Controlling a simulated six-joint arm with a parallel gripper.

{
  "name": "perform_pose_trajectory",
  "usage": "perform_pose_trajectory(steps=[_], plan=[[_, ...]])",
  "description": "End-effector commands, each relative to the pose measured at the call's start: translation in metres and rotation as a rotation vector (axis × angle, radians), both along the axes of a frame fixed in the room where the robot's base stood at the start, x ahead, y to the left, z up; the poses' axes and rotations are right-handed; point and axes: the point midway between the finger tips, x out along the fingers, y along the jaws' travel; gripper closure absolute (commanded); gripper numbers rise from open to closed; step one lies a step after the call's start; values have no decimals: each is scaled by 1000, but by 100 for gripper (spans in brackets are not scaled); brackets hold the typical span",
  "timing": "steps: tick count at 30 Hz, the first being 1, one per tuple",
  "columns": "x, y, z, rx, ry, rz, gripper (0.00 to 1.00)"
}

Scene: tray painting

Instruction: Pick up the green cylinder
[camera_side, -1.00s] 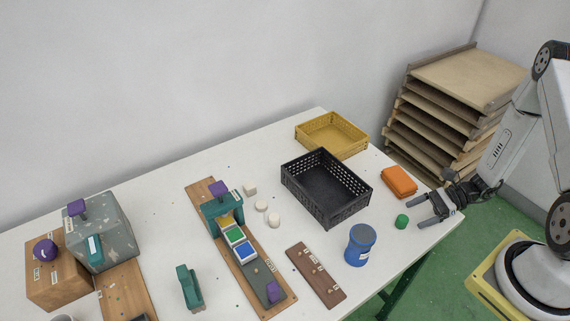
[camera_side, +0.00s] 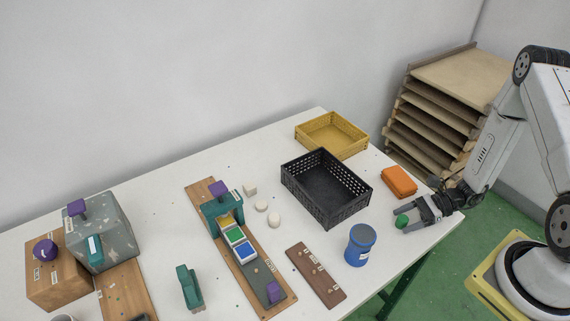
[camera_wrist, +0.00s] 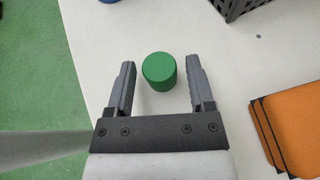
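The green cylinder (camera_side: 402,221) stands on the white table near its right edge. In the wrist view the green cylinder (camera_wrist: 159,71) sits between the fingertips, with a gap on both sides. My gripper (camera_side: 409,221) is open and low over the table, its fingers pointing left around the cylinder. In the wrist view my gripper (camera_wrist: 160,80) shows both dark fingers apart, not touching the cylinder.
A black crate (camera_side: 325,188) and a blue can (camera_side: 360,246) stand to the left. A yellow crate (camera_side: 332,134) is farther back. The table's edge is close on the right.

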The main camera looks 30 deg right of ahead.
Motion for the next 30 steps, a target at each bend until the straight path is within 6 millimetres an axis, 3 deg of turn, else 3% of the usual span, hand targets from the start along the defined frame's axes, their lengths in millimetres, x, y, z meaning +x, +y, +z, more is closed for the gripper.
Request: perform_pose_trajectory(steps=[1,6,20,30], plan=[[0,0,0,0,0,0,51],[0,0,0,0,0,0,100],[0,0,4,0,0,0,100],[1,-1,31,-2,-2,0,100]])
